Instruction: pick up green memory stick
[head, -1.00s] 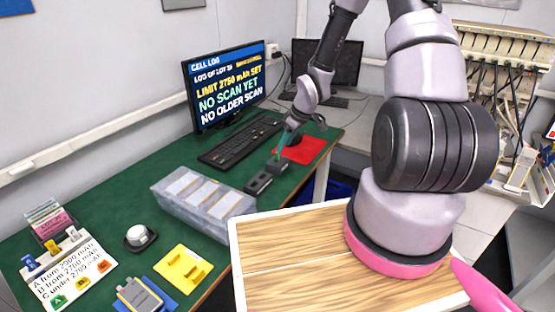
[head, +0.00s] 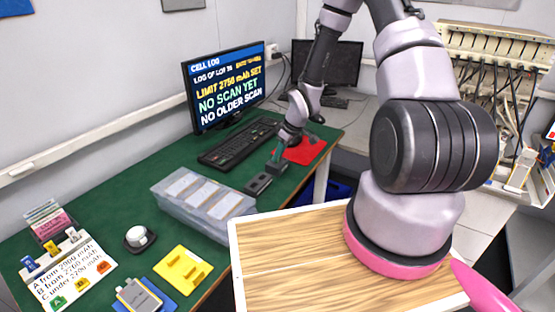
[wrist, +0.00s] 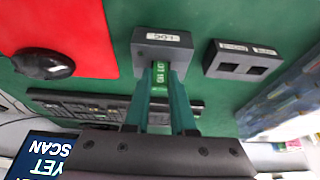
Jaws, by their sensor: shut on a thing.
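The green memory stick (wrist: 160,74), with pale lettering, shows between my fingertips in the wrist view. My gripper (wrist: 160,88) is shut on it. The stick is at the front of a small dark grey block with a white label (wrist: 163,46); I cannot tell whether its end is still in the block. In the head view my gripper (head: 277,155) points down at this block (head: 277,167), and the stick is too small to make out there.
A second dark block with two slots (wrist: 240,64) stands beside it. A red mat (wrist: 85,30) with a black mouse (wrist: 42,64) lies on the other side. The keyboard (head: 239,140), monitor (head: 226,88) and clear lidded box (head: 203,200) are close by on the green desk.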

